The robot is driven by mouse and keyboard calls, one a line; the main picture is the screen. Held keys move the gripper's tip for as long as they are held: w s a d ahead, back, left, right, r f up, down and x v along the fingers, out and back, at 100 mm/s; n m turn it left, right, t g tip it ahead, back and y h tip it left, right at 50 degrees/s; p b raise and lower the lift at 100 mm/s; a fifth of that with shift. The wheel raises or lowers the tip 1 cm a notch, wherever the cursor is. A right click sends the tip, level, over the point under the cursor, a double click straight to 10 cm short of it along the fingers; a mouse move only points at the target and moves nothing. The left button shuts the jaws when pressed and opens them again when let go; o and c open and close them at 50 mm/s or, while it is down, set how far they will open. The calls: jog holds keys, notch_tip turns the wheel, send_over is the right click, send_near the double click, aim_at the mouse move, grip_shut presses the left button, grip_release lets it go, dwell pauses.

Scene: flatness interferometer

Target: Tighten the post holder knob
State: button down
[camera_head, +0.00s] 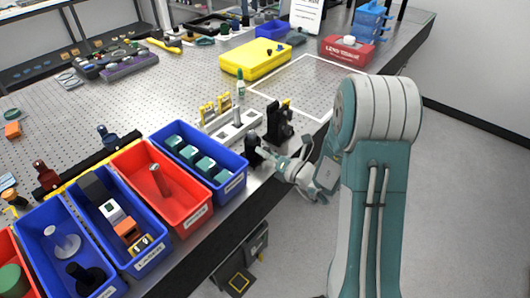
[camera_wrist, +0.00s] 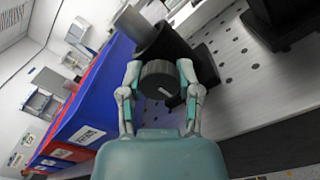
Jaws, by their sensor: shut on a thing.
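The post holder knob (camera_wrist: 159,80) is a round black knob with a small white mark on its face, in the middle of the wrist view. It sits on the side of a black post holder (camera_wrist: 168,42), with a grey post (camera_wrist: 133,22) rising from it. My gripper (camera_wrist: 160,84) is shut on the knob, one finger on each side. In the head view my gripper (camera_head: 268,156) reaches the dark post holder (camera_head: 252,146) at the table's front edge. There the knob is too small and hidden to make out.
A blue bin (camera_head: 238,184) stands just left of the post holder, with a red bin (camera_head: 200,212) beyond it. A black mount (camera_head: 279,122) stands close behind to the right. The white-outlined area (camera_head: 312,82) is mostly clear.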

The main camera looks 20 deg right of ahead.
jog(key=shift+f, duration=0.1)
dwell(0.4)
jog(key=shift+c, duration=1.5)
grip_release()
jog(key=shift+w, duration=0.1)
jog(key=v, duration=1.2)
jog(key=shift+f, duration=0.15)
